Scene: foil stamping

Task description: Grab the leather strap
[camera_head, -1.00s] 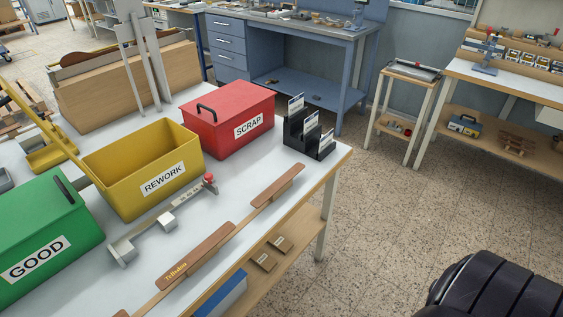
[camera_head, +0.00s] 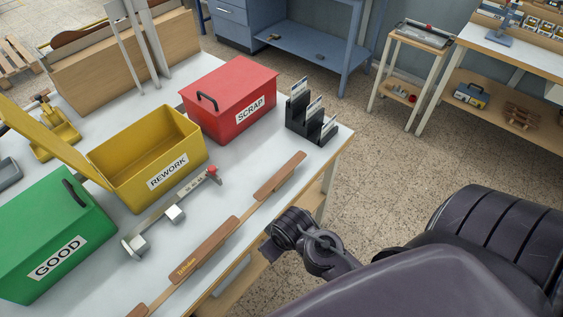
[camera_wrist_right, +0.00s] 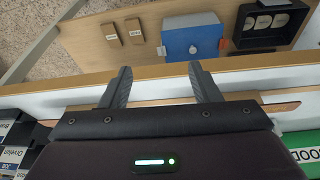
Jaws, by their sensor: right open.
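The long brown leather strap (camera_head: 225,235) lies on the white table along its front edge, with darker wide sections, one bearing gold lettering. In the right wrist view its brown end (camera_wrist_right: 283,107) shows beside the gripper, and a tan stretch shows between the finger bases. My right gripper (camera_wrist_right: 161,70) is open and empty, its fingers apart near the table's front edge. In the head view my right wrist is beside the table's front edge, to the right of the strap; the fingertips are not clearly visible there. I cannot tell the height above the strap. My left gripper is not in view.
Green GOOD (camera_head: 55,235), yellow REWORK (camera_head: 165,160) and red SCRAP (camera_head: 235,100) boxes stand behind the strap. A metal gauge (camera_head: 175,208) lies between boxes and strap. A black card holder (camera_head: 312,125) stands near the far end. A blue box (camera_wrist_right: 192,38) sits on the lower shelf.

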